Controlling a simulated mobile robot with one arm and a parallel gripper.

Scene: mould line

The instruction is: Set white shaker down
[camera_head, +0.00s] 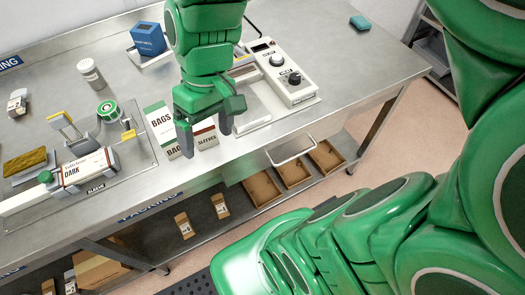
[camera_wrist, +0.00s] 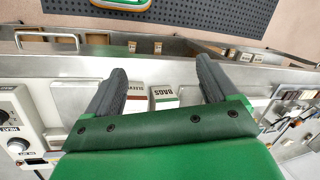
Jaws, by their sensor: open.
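The white shaker (camera_head: 91,73) stands upright on the steel table at the back left in the head view, apart from my gripper. I cannot make it out in the wrist view. My gripper (camera_head: 206,137) is open and points down near the table's front edge, over the bags and sleeves boxes. In the wrist view my gripper (camera_wrist: 160,68) shows its two grey fingers spread wide with nothing between them.
A bags box (camera_head: 160,124) and a sleeves box (camera_head: 205,135) stand close to my gripper. A sealer with knobs (camera_head: 285,75) is to the right, a blue box (camera_head: 148,39) behind. A dark chocolate carton (camera_head: 88,168) lies in a fixture at left. Bare table surrounds the shaker.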

